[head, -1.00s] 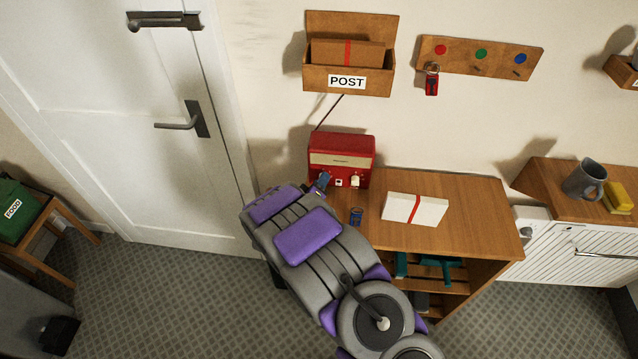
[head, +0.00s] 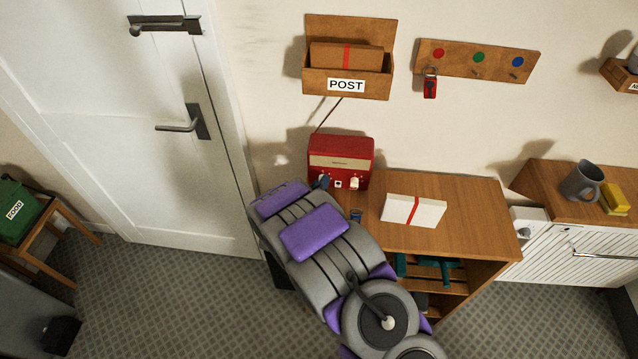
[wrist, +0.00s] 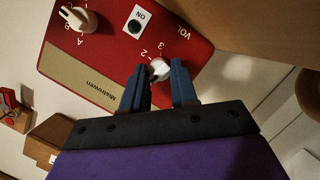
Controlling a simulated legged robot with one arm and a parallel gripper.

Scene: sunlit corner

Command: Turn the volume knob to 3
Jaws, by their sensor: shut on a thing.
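The red radio (head: 341,152) stands on the left end of the wooden table, against the wall. In the wrist view its red front (wrist: 185,25) appears turned nearly upside down. The white volume knob (wrist: 159,70) sits below the letters VOL, with the marks 2 and 3 beside it. My gripper (wrist: 159,66) is shut on this knob, one blue finger on each side. The knob's pointer is too small to read surely. In the head view my gripper (head: 323,182) is at the radio's left knob, which it hides.
The radio also has a white A-B-C knob (wrist: 75,17) and an ON button (wrist: 135,25). A white package with a red band (head: 413,211) lies on the table (head: 465,215). A small blue item (head: 356,215) stands partly hidden behind my arm. The POST box (head: 346,84) hangs above.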

